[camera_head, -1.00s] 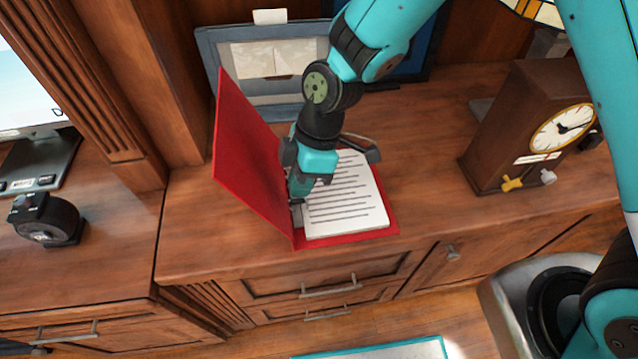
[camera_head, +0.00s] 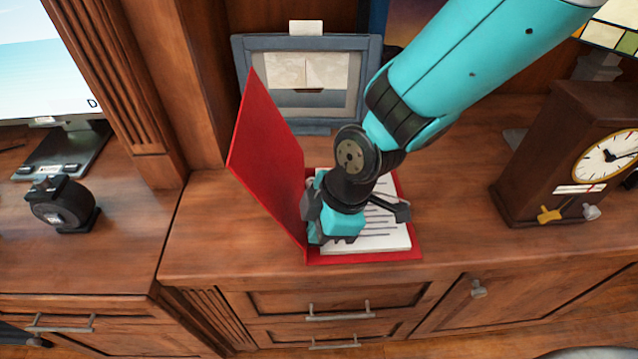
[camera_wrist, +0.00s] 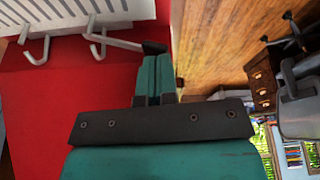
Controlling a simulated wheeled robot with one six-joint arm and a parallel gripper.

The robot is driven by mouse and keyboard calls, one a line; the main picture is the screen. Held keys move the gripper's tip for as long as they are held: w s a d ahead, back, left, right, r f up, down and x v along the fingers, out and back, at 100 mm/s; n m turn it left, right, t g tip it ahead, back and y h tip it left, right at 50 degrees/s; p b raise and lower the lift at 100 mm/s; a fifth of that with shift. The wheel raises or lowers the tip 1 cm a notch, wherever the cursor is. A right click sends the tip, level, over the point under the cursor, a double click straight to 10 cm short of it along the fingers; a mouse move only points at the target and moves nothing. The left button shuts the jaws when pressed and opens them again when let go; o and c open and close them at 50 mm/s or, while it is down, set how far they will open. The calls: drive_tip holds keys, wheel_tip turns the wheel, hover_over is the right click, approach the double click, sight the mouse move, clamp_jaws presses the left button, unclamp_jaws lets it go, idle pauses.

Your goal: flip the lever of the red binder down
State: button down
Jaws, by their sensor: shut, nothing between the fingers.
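The red binder (camera_head: 268,160) lies open on the wooden cabinet top, its cover standing up on the left and lined white pages (camera_head: 385,235) on the right. In the wrist view, the binder (camera_wrist: 60,115) shows metal rings (camera_wrist: 38,50) and a bent metal lever (camera_wrist: 118,42) with a black tip (camera_wrist: 153,47). My gripper (camera_head: 318,236) is over the near end of the binder's spine and hides the lever in the head view. In the wrist view my gripper (camera_wrist: 154,62) is shut and empty. Its fingertips are right at the lever's black tip; I cannot tell whether they touch.
A framed boat picture (camera_head: 307,85) stands behind the binder. A brown clock (camera_head: 550,150) stands to the right, and a black tape dispenser (camera_head: 62,203) to the left beside a monitor (camera_head: 40,65). Cabinet top between binder and clock is clear.

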idle(0.6)
drive_tip(key=shift+w+a+r, duration=0.1)
drive_tip(key=shift+w+r, duration=0.05)
drive_tip(key=shift+w, duration=0.6)
drive_tip(key=shift+r+p, duration=0.3)
drive_tip(key=shift+p, duration=0.2)
drive_tip(key=s+p+v, duration=0.2)
drive_tip(key=v, duration=1)
drive_tip(key=shift+a+r, duration=0.2)
drive_tip(key=shift+r, duration=0.15)
drive_tip(key=shift+s, duration=0.1)
